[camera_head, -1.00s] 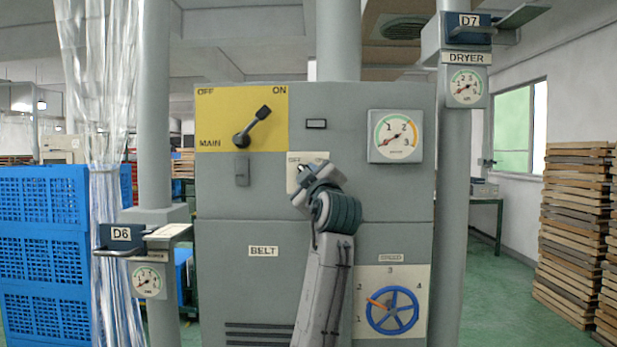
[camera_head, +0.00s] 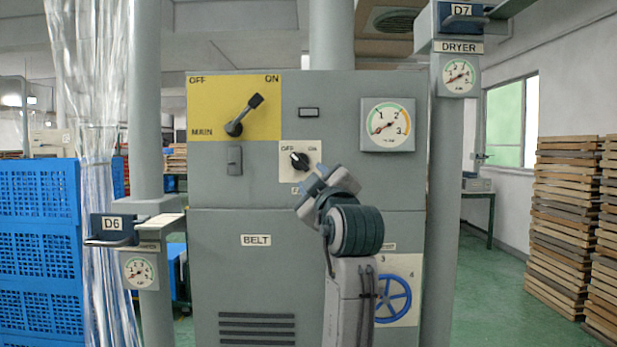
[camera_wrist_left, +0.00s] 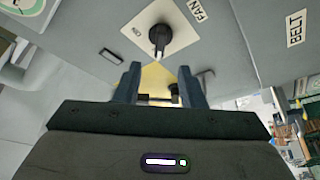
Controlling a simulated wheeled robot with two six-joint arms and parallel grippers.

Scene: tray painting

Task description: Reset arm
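My left gripper (camera_head: 312,187) is in front of the control cabinet (camera_head: 225,270), just below and right of the black fan knob (camera_head: 301,162). The knob sits on a white OFF/ON plate, and its pale mark leans toward OFF. In the left wrist view, the gripper (camera_wrist_left: 158,82) is open with its two fingers apart, and the knob (camera_wrist_left: 160,38) stands clear beyond the fingertips. Nothing is held. The main lever (camera_head: 245,115) on the yellow plate leans toward ON. My right gripper does not show.
A blue speed wheel (camera_head: 393,299) is partly behind my arm. A gauge (camera_head: 388,125) is at the upper right of the cabinet. The D6 box (camera_head: 113,228) juts out at left, and the D7 box (camera_head: 462,18) at upper right. Stacked wooden trays (camera_head: 565,230) stand at right.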

